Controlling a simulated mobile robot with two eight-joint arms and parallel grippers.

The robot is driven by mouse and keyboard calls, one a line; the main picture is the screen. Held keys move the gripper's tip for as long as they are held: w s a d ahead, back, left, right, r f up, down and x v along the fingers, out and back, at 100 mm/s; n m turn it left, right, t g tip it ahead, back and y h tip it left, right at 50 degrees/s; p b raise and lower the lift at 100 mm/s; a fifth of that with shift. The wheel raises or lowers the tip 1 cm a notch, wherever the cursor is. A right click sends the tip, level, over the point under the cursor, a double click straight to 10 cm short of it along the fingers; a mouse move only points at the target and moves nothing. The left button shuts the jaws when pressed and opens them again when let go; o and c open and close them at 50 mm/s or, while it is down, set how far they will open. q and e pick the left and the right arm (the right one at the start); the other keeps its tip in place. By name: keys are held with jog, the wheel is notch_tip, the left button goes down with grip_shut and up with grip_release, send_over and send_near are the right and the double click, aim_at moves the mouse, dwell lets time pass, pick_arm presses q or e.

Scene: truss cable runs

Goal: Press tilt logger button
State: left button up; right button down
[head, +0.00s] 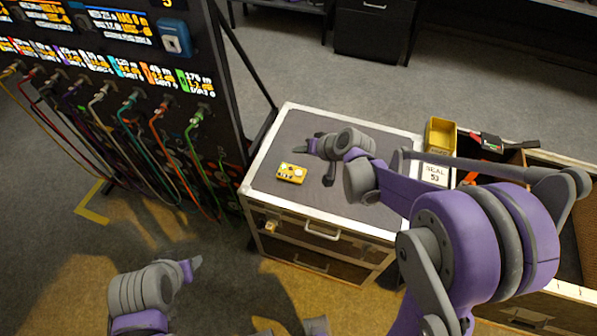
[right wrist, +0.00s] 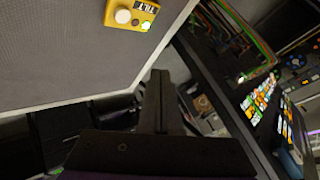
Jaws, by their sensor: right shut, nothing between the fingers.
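The tilt logger (head: 291,173) is a small yellow box lying on the grey top of a metal-edged case. In the right wrist view the logger (right wrist: 130,14) shows at the top edge, partly cut off, with a "TILT" label, a large round white button (right wrist: 123,16) and a small bright greenish-white spot. My right gripper (head: 302,149) is shut and empty, above the case top and just behind the logger, apart from it. Its closed fingers also show in the right wrist view (right wrist: 160,75). My left gripper (head: 194,263) is low at the left, away from the case; its finger state is unclear.
The case (head: 262,190) has drawers in front. A dark panel (head: 225,60) with several coloured cables stands left of it. A label card reading "SEAL" (head: 436,173) and a yellow bin (head: 440,135) are at the right. The case top around the logger is clear.

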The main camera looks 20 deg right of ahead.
aim_at(298, 173)
notch_tip(298, 173, down, 8)
jog(key=b, duration=0.5)
jog(key=shift+s+f, duration=0.1)
jog(key=shift+f, duration=0.05)
pick_arm(q)
notch_tip(298, 173, down, 7)
jog(key=s, duration=0.1)
jog(key=shift+s+b, duration=0.4)
pick_arm(e)
jog(key=shift+f, duration=0.25)
jog(key=shift+f, duration=0.1)
dwell(1.0)
pick_arm(q)
jog(key=shift+f+b, duration=0.35)
jog(key=shift+b, duration=0.05)
pick_arm(e)
jog(key=shift+f, duration=0.3)
